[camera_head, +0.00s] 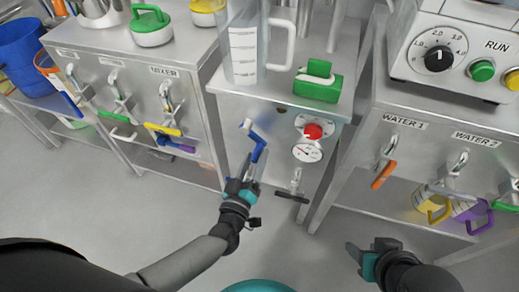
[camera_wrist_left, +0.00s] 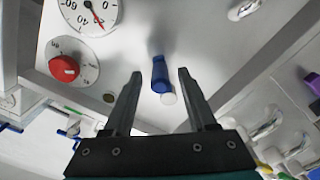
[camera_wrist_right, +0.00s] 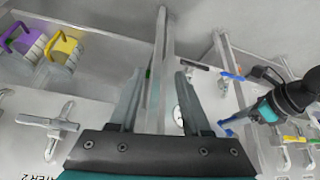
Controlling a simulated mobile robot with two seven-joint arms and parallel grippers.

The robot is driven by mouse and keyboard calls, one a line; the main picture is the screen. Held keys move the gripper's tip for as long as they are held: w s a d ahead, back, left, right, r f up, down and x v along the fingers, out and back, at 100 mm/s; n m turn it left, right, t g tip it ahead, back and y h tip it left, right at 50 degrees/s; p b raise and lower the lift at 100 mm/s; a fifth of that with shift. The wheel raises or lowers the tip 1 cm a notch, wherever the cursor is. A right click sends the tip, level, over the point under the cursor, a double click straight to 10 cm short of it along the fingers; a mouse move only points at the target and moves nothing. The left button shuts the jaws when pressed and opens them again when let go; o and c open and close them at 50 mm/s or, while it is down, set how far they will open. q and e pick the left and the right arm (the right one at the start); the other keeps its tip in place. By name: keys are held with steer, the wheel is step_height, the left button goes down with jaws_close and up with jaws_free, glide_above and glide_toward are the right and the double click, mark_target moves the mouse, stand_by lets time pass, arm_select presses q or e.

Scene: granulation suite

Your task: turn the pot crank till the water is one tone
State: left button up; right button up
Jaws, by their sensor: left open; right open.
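A blue crank (camera_head: 255,143) with a white end sticks out from the front of the steel cabinet (camera_head: 225,120) below the clear jug. In the left wrist view the blue crank (camera_wrist_left: 160,75) shows between my open fingers, with the white end (camera_wrist_left: 168,98) toward me. My left gripper (camera_head: 247,172) is open just below and in front of the crank; whether it touches is unclear. My right gripper (camera_head: 362,258) is open and empty at the lower right, away from the cabinet. The water in the pot is not visible.
A red knob (camera_head: 313,131), a dial gauge (camera_head: 307,152) and a dark-handled tap (camera_head: 292,195) are right of the crank. A clear jug (camera_head: 243,45) and green block (camera_head: 318,85) stand on top. Water taps (camera_head: 384,172) line the right bench. The floor in front is clear.

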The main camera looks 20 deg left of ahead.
mark_target(261, 145)
arm_select(q)
steer(key=shift+w+b, duration=0.4)
steer(key=shift+w, duration=1.7)
arm_select(e)
steer(key=shift+w+a+f+t+y, duration=0.2)
steer(key=shift+w+a+t+y, duration=0.15)
steer(key=shift+w+a+t, duration=0.4)
steer(key=shift+w+a+f+t+y, duration=0.2)
steer(key=shift+w+a+t+y, duration=0.15)
steer(key=shift+w+a+t, duration=0.35)
steer(key=shift+w+a, duration=0.1)
steer(key=shift+a, duration=0.15)
arm_select(q)
jaws_close()
